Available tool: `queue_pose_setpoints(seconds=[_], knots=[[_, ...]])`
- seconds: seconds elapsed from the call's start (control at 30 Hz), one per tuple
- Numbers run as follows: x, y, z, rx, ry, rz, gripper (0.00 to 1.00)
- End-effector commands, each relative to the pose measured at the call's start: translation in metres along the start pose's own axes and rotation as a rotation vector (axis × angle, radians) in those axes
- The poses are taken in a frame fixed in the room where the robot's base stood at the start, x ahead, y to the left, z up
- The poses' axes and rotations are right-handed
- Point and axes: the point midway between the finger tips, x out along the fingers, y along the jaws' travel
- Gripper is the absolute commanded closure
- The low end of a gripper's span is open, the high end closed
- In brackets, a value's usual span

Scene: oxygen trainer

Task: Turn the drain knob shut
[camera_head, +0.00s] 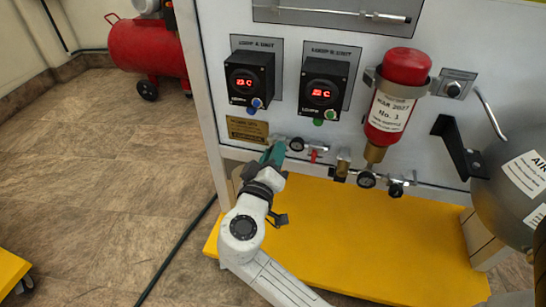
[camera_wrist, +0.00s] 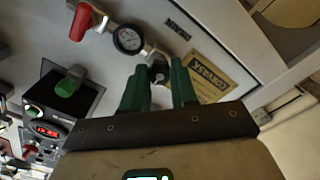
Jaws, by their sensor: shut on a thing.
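The drain knob (camera_wrist: 158,73) is a small dark knob on a silver fitting, seen in the wrist view near a DRAIN label (camera_wrist: 177,29). My gripper (camera_wrist: 161,80) has its two green fingers on either side of the knob and is shut on it. In the head view my gripper (camera_head: 273,154) reaches the low left part of the panel and hides the knob. The knob's exact turn angle cannot be told.
A round gauge (camera_head: 297,144) and a red lever (camera_head: 313,155) sit just right of my gripper. Two control units (camera_head: 249,80) are above. A red cylinder (camera_head: 397,95) hangs at right.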

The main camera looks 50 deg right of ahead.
Motion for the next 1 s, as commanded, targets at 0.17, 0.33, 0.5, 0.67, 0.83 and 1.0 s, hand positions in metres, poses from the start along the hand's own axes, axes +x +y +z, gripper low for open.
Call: queue_pose_setpoints(seconds=[0.17,0.33,0.5,0.67,0.83,1.0], knots=[[-0.0006,-0.0015,0.0018,0.031,-0.003,-0.002,1.00],[-0.0005,-0.0014,0.0018,0.040,-0.003,-0.003,1.00],[-0.0005,-0.0015,0.0018,0.040,-0.003,-0.003,1.00],[-0.0005,-0.0015,0.0017,0.039,-0.003,-0.003,0.68],[-0.0003,-0.0009,0.0010,0.040,-0.002,-0.002,0.51],[-0.0001,-0.0005,0.0006,0.040,-0.001,-0.001,0.47]])
